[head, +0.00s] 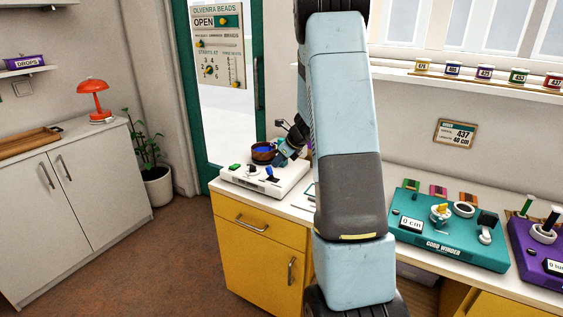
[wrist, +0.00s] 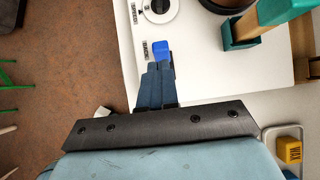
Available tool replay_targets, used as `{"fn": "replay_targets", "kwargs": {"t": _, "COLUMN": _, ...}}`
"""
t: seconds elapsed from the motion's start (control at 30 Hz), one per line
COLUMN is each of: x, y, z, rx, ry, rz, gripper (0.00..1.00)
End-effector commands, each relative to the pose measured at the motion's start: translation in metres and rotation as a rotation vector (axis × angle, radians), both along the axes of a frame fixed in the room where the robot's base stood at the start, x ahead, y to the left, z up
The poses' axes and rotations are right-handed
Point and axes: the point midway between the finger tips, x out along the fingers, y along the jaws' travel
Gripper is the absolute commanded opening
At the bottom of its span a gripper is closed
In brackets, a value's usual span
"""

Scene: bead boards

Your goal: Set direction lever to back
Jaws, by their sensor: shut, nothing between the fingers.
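A blue lever (head: 270,173) stands on the white machine (head: 247,184) at the left end of the counter; it looks like the direction lever. In the wrist view its blue cap (wrist: 161,50) is just beyond my fingertips. My gripper (head: 281,161) is shut and empty, reaching down to the machine from behind the lever. In the wrist view my closed fingers (wrist: 156,70) point at the cap, very close; I cannot tell whether they touch it. The lever's base is partly hidden by my fingers.
A round dial (wrist: 158,8) and a green button (head: 234,167) are on the same machine. A brown bowl (head: 263,153) with blue contents stands behind. A teal winder (head: 447,240) and a purple machine (head: 540,250) stand to the right. Open floor lies left of the counter.

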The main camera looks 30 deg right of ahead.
Motion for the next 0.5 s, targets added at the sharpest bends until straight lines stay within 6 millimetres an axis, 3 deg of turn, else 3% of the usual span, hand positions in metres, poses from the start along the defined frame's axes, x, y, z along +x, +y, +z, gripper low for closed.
{"fn": "replay_targets", "kwargs": {"t": 0.33, "x": -0.019, "y": -0.015, "z": 0.016, "rx": -0.001, "ry": -0.001, "rz": 0.007, "gripper": 0.00}}
{"fn": "replay_targets", "kwargs": {"t": 0.5, "x": -0.028, "y": -0.021, "z": 0.049, "rx": -0.002, "ry": -0.004, "rz": 0.010, "gripper": 0.00}}
